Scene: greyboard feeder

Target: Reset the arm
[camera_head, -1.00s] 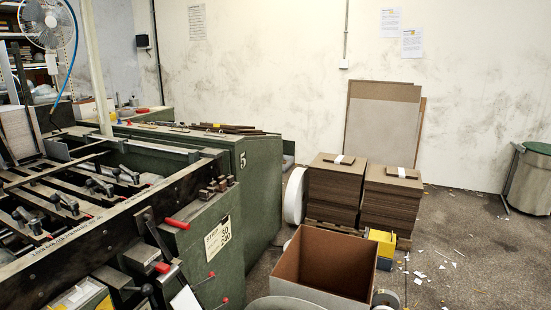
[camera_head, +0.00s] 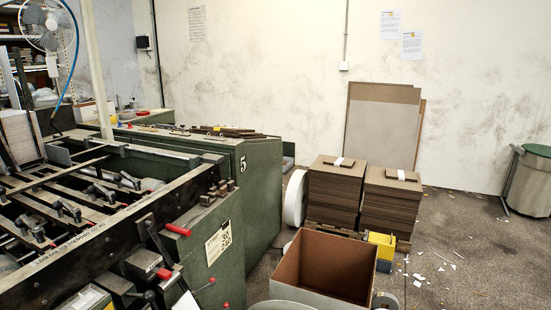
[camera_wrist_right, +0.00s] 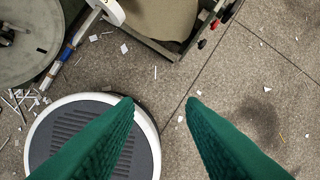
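My right gripper (camera_wrist_right: 160,102) shows in the right wrist view as two green fingers. They are spread apart with nothing between them, above the speckled floor. My own round base lies below the left finger in that view. Neither gripper shows in the head view, and my left gripper is in no view.
The green machine (camera_head: 262,190) fills the left side of the head view. An open cardboard box (camera_head: 325,268) stands at the front middle. Two greyboard stacks (camera_head: 335,192) stand behind it near the wall. A bin (camera_head: 528,182) is at the right. Paper scraps litter the floor.

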